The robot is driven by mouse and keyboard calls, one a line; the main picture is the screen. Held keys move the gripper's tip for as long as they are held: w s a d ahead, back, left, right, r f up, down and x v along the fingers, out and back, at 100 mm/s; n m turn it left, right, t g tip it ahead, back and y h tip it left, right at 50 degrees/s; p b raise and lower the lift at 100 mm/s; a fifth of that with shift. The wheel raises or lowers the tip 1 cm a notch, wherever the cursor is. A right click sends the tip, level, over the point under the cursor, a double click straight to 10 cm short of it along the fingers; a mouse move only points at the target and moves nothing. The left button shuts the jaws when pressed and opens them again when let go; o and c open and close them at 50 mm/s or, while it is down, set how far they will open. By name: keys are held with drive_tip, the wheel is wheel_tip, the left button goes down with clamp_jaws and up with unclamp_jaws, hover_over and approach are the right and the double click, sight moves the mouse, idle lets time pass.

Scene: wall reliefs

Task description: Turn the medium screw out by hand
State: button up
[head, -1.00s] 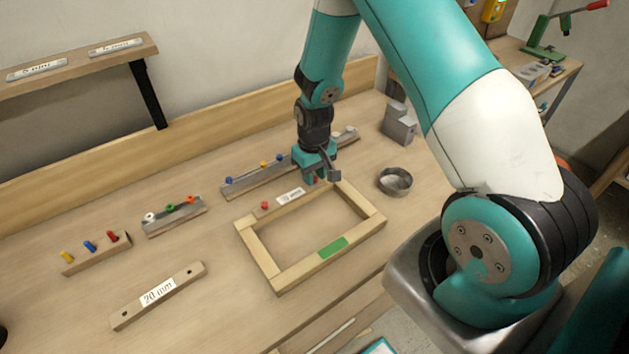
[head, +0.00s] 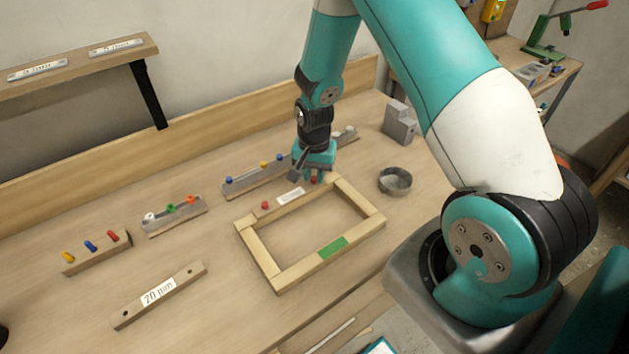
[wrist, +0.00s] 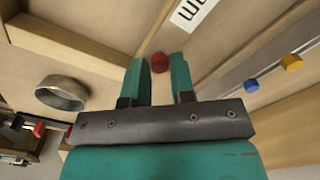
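A wooden frame (head: 258,250) lies on the bench. A strip with a white label (head: 291,197) runs along its back side, with a red-headed screw (head: 265,205) near its left end. A second red screw head (head: 314,179) is at its right end, under my gripper (head: 315,176). In the wrist view this red head (wrist: 159,62) sits between the fingertips of my gripper (wrist: 161,65), close to both. I cannot tell whether the fingers touch it. The label in the wrist view (wrist: 193,12) is partly cut off. Which screw is the medium one is not clear.
Behind the frame stands a metal rail (head: 240,184) with blue and yellow knobs. A round metal dish (head: 395,181) is right of the frame and grey blocks (head: 399,124) stand behind it. A 20 mm bar (head: 158,295) and peg racks (head: 97,253) are at the left.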

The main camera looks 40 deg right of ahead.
clamp_jaws()
drive_tip(key=n, duration=0.4)
drive_tip(key=shift+n, duration=0.6)
drive_tip(key=shift+n, duration=1.2)
drive_tip(key=n, duration=0.2)
drive_tip(key=shift+n, duration=0.4)
drive_tip(key=shift+n, duration=1)
drive_tip(key=n, duration=0.3)
